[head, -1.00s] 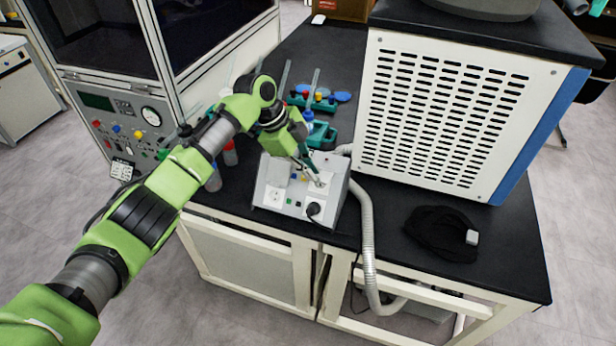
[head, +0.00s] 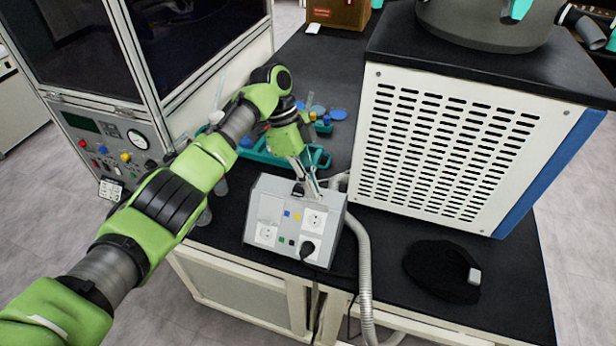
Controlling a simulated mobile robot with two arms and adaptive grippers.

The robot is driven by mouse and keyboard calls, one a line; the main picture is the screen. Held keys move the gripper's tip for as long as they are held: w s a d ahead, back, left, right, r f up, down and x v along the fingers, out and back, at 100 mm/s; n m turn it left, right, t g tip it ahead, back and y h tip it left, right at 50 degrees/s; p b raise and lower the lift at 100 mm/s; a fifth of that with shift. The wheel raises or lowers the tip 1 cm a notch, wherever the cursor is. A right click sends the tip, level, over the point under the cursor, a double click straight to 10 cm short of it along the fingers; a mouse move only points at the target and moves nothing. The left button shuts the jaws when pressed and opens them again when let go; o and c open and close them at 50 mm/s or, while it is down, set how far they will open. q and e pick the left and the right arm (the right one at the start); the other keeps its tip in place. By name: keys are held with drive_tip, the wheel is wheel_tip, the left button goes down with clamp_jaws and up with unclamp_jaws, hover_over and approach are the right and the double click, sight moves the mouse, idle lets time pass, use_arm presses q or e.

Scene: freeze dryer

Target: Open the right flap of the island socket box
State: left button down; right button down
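The island socket box (head: 254,222) is a grey-white box with a sloped face near the table's front edge. A round socket (head: 314,218) on its right side shows its face uncovered. I cannot clearly make out the right flap; it may be behind the fingers. A second socket (head: 267,233) shows at left, below a pale panel (head: 271,207). A black plug (head: 307,249) sits at the lower right of the face. My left gripper (head: 308,188) points down at the box's upper right edge, just above the right socket; its finger gap is unclear. My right gripper is out of view.
A large white vented unit (head: 440,150) stands right of the box. A grey hose (head: 364,270) runs down beside the box. A teal tray (head: 262,154) is behind my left arm.

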use_arm(q)
drive_tip(key=shift+s+a+f, duration=0.1)
drive_tip(key=shift+s+f, duration=0.1)
drive_tip(key=shift+f, duration=0.85)
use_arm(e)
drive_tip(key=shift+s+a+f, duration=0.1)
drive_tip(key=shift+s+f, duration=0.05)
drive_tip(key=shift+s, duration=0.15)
use_arm(q)
drive_tip(key=c, duration=2.6)
unclamp_jaws()
drive_tip(key=shift+o, duration=1)
drive_tip(key=shift+w+f, duration=0.15)
drive_tip(key=shift+w, duration=0.05)
drive_tip(key=shift+o, duration=0.6)
drive_tip(key=shift+w, duration=0.1)
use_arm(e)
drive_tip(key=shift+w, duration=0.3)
use_arm(q)
drive_tip(key=shift+r, duration=0.2)
drive_tip(key=shift+c, duration=1)
